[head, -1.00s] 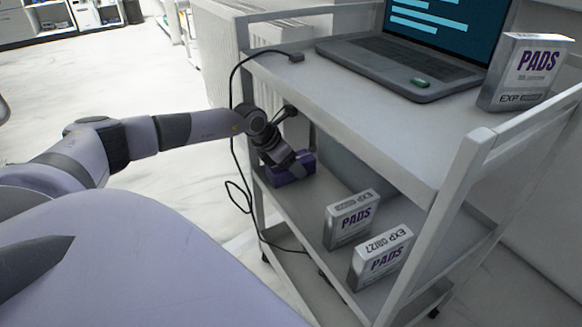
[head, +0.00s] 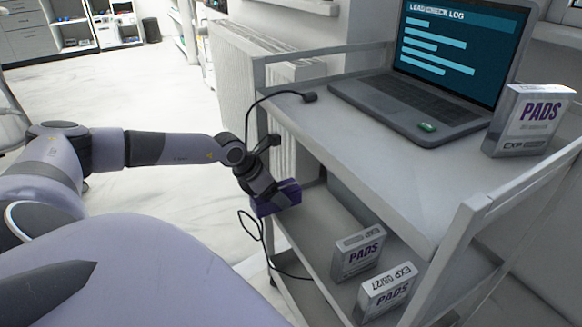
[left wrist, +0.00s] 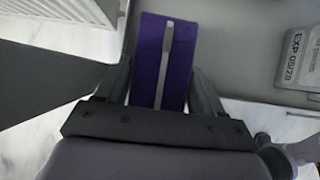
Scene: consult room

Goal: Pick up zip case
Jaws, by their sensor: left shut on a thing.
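The zip case is purple with a pale grey strip along its middle. In the head view the zip case (head: 272,206) is at the left end of the cart's lower shelf, at the shelf's edge. My left gripper (head: 277,194) is shut on it. In the left wrist view the zip case (left wrist: 151,60) sits between the two dark fingers of my left gripper (left wrist: 160,85). I cannot tell whether its underside touches the shelf. My right gripper is not in view.
The white cart's lower shelf (head: 310,232) holds two pads boxes (head: 358,252) (head: 388,292). The top holds a laptop (head: 420,100) and another pads box (head: 528,120). A black cable (head: 248,125) hangs beside my left gripper. Open floor lies left.

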